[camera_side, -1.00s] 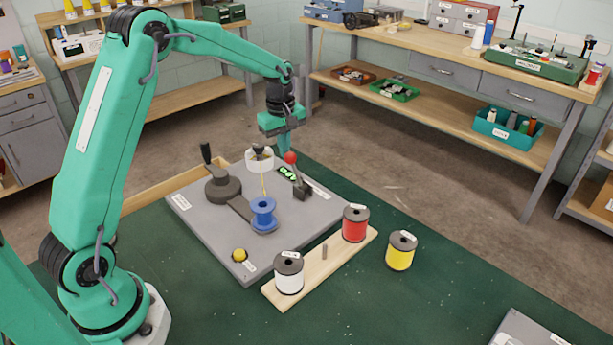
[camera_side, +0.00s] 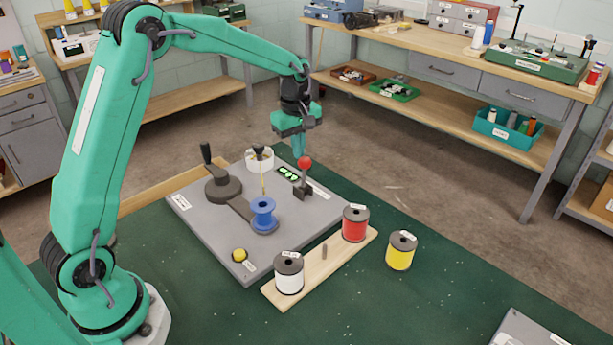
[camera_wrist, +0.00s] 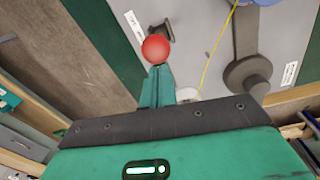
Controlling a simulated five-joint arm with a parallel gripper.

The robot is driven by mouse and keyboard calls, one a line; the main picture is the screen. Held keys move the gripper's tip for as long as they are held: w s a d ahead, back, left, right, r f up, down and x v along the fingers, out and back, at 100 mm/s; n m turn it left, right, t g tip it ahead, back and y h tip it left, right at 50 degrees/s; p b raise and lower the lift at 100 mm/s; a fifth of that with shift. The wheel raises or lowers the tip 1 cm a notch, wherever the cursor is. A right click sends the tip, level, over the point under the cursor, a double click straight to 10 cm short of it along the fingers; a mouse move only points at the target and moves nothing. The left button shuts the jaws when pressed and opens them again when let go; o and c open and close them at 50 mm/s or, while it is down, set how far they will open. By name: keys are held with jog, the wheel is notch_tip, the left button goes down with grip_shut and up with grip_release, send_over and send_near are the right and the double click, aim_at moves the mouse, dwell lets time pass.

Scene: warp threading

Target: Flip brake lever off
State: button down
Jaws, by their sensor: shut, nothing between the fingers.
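The brake lever (camera_side: 304,176) has a red ball knob (camera_side: 305,162) on a dark stem and bracket. It stands nearly upright at the right side of the grey base plate (camera_side: 226,250). My gripper (camera_side: 299,153) is shut and empty, pointing down right behind the red knob, touching it or very close. In the wrist view the red knob (camera_wrist: 155,49) sits just past the shut fingertips (camera_wrist: 157,84), and the lever's dark bracket (camera_wrist: 161,31) shows beyond it. Whether they touch cannot be told.
A small green-lit display (camera_side: 288,173) is left of the lever. White, red (camera_side: 355,223) and yellow spools stand in front.

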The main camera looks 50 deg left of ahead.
jog(key=d, duration=0.4)
jog(key=shift+s+d+f, duration=0.1)
jog(key=shift+d+f, duration=0.3)
jog(key=shift+d, duration=0.45)
jog(key=shift+d+f, duration=0.35)
jog(key=shift+d, duration=0.45)
jog(key=shift+r, duration=0.1)
notch_tip(320, 180, up, 4)
send_over(310, 162)
jog(key=w, duration=0.1)
jog(key=d+r, duration=0.5)
jog(key=d, duration=0.3)
jog(key=shift+s+d, duration=0.15)
jog(key=shift+d, duration=0.05)
jog(key=shift+r, duration=0.1)
